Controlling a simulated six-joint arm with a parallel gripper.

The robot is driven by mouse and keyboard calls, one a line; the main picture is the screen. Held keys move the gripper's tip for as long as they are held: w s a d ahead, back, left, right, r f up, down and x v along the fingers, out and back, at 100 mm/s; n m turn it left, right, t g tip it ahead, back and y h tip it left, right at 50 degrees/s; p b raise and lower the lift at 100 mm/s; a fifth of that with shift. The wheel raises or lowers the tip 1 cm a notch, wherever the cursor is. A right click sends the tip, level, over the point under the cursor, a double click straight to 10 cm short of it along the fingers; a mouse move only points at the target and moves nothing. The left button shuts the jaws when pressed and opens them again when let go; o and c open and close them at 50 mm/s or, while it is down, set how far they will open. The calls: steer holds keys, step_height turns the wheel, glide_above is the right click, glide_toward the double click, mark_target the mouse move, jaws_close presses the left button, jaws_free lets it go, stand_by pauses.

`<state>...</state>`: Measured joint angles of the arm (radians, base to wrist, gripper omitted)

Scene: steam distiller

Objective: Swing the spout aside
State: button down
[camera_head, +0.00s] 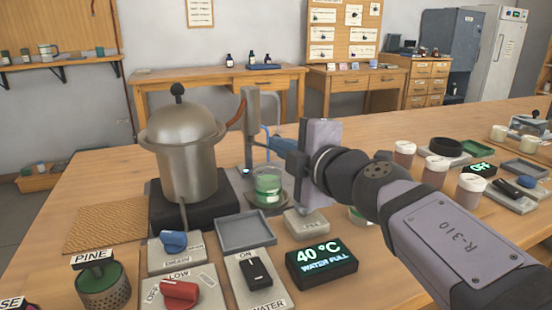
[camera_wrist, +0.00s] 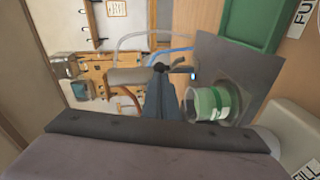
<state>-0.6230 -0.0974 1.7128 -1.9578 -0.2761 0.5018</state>
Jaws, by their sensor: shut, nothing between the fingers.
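The still is a steel pot (camera_head: 185,150) with a domed lid. A copper-brown pipe (camera_head: 236,117) joins it to an upright grey condenser (camera_head: 252,115), which also shows in the wrist view (camera_wrist: 132,77). A small dark spout (camera_wrist: 180,69) shows at the condenser's lower end in the wrist view. A glass beaker of green liquid (camera_head: 268,187) stands below, and appears in the wrist view (camera_wrist: 215,102). My gripper (camera_head: 273,143) is shut and empty, its blue-grey fingertips (camera_wrist: 161,72) close beside the spout. I cannot tell whether they touch it. The fingers partly hide the spout.
Blue hoses (camera_wrist: 180,50) run near the condenser. A grey tray (camera_head: 246,232), a FILL block (camera_head: 306,224) and a display reading 40 °C, WATER FULL (camera_head: 321,263) are in front. Knobs and a PINE jar (camera_head: 103,285) are at the front left. Several lidded jars (camera_head: 437,170) stand right.

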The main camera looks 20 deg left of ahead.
steer(key=w+n+g+y+p, duration=0.1)
steer(key=w+n+g+p, duration=0.1)
steer(key=g, duration=0.1)
steer(key=w+n+g+y+p, duration=0.1)
steer(key=n+g, duration=0.1)
steer(key=shift+d+r+y+p, duration=0.3)
steer(key=shift+d+r+p, duration=0.05)
steer(key=shift+d+r, duration=0.05)
steer(key=shift+w+d+n+g+y+p, duration=0.1)
steer(key=shift+w+n+g+y+p, duration=0.15)
steer(key=shift+g+p, duration=0.25)
steer(key=shift+w+d+n+g+y+p, duration=0.1)
steer(key=shift+n+g+y+p, duration=0.05)
steer(key=shift+n+g+p, duration=0.3)
steer(key=shift+w+f+p, duration=0.2)
steer(key=shift+w+p, duration=0.7)
steer(key=shift+p, duration=0.55)
steer(key=w+v, duration=0.1)
steer(key=v, duration=0.9)
steer(key=shift+p, duration=0.4)
steer(key=shift+f, duration=0.1)
